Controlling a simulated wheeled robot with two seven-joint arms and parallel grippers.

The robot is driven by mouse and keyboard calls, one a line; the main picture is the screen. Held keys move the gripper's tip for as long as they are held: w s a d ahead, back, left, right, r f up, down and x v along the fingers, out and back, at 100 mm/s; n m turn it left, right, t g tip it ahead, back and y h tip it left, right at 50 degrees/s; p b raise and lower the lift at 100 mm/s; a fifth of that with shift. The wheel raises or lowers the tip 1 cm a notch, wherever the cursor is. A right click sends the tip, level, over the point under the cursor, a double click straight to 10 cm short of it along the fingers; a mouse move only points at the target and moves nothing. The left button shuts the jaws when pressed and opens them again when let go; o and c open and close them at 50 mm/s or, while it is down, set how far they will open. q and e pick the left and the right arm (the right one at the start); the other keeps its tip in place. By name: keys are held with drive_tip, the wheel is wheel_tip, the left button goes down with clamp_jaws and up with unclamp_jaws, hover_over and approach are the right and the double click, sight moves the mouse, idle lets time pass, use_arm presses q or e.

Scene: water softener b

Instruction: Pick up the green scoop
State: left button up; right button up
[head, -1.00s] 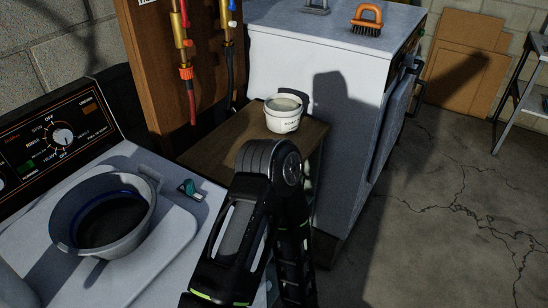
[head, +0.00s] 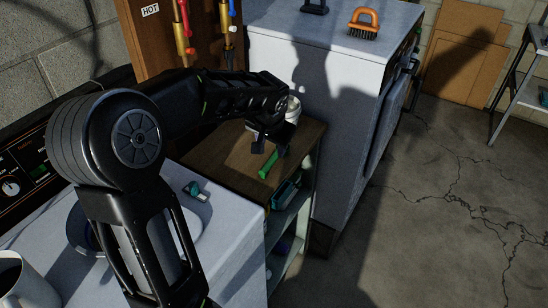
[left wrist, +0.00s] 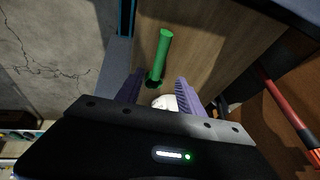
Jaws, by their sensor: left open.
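The green scoop (head: 271,163) shows its handle on the wooden top of a small shelf unit in the head view. Its handle (left wrist: 162,55) also shows in the left wrist view, slanting upward from between the finger ends. My left gripper (head: 266,143) is over the shelf top at the scoop's far end. In the left wrist view, its purple-padded fingers (left wrist: 158,90) are apart, with the scoop's lower end between or just beyond them. Contact is not clear. The rest of the scoop is hidden. My right gripper is not in view.
A white cabinet (head: 325,100) rises close on the right and bears an orange brush (head: 363,24). Pipes (head: 185,30) stand behind my arm. A teal item (head: 195,191) lies on the washer.

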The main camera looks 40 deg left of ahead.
sight(273, 158)
use_arm(q)
drive_tip(key=shift+x, duration=1.35)
drive_tip(key=p+x, duration=0.2)
drive_tip(key=x, duration=0.2)
drive_tip(key=shift+w+f, duration=0.1)
drive_tip(key=shift+f, duration=0.25)
drive_tip(key=shift+w+f, duration=0.1)
drive_tip(key=shift+f, duration=0.15)
clamp_jaws()
